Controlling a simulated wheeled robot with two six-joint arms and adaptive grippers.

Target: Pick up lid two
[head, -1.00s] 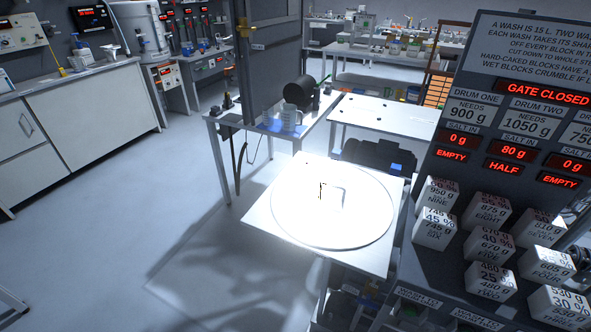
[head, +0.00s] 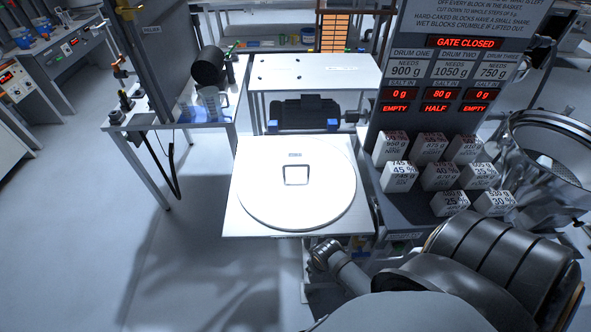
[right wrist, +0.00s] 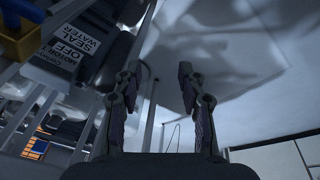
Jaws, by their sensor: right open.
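A flat white round lid (head: 262,200) with an upright dark-edged loop handle (head: 296,174) lies on a square white stand (head: 232,222) in the middle of the head view. A small label sits behind the handle, too small to read. My right arm comes in from the lower right in the head view, below and in front of the stand; its fingers cannot be made out there. In the right wrist view my right gripper (right wrist: 158,78) is open, with nothing between its fingers. The lid cannot be made out in that view. My left gripper is not in view.
A dark display panel (head: 440,72) with several labelled white blocks (head: 400,177) stands right of the lid. A white table (head: 320,72) and dark motor (head: 303,113) are behind. A side table with a jug (head: 211,102) is at left. The floor (head: 90,230) at left is clear.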

